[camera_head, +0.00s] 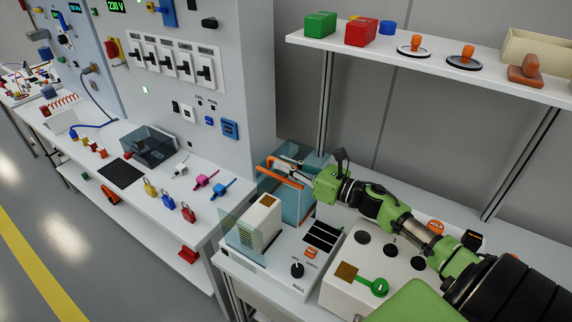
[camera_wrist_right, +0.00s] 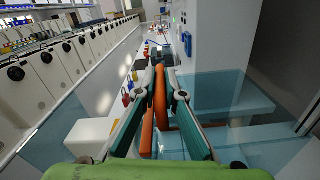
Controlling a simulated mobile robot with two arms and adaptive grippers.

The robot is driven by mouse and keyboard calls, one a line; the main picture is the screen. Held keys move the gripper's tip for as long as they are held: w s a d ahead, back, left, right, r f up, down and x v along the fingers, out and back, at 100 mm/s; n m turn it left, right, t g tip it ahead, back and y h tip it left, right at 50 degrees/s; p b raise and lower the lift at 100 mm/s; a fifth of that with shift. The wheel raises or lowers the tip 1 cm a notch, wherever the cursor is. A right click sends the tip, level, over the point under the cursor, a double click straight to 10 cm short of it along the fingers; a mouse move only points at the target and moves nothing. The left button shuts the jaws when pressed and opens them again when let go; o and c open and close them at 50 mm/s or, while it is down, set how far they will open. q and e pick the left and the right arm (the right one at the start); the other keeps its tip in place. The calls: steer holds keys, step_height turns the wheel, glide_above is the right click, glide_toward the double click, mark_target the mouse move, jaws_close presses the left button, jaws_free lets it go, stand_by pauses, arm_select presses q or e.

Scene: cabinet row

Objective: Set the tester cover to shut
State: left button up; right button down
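The tester (camera_head: 268,248) stands on the right-hand bench, a white box with a beige finned block on top. Its cover (camera_head: 290,205) is clear teal and stands raised over the back of the tester, with an orange handle (camera_head: 270,158) on it. My right gripper (camera_head: 298,171) is at the handle. In the right wrist view, its fingers (camera_wrist_right: 162,88) lie close on both sides of the orange handle (camera_wrist_right: 162,120) and look shut on it. The clear cover (camera_wrist_right: 225,95) spreads out around them. The exact finger contact is partly hidden. My left gripper is not in view.
A tall grey cabinet (camera_head: 262,60) stands left of the tester. A bench with padlocks (camera_head: 168,202) and a dark clear box (camera_head: 150,145) runs left. A shelf (camera_head: 430,66) with coloured blocks and stamps hangs above right. A box with a green key (camera_head: 372,287) stands close right.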

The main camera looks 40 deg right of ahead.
steer(key=s+a+p, duration=0.1)
steer(key=s+a, duration=0.1)
steer(key=a, duration=0.3)
steer(key=s+a, duration=0.2)
steer(key=a, duration=0.3)
steer(key=s+a+p, duration=0.1)
steer(key=s+a, duration=0.1)
steer(key=a, duration=0.4)
steer(key=shift+s+p, duration=0.35)
steer(key=c, duration=2.1)
jaws_free()
steer(key=shift+c, duration=0.2)
steer(key=shift+s+d, duration=0.25)
steer(key=shift+s, duration=0.2)
steer(key=v, duration=1.1)
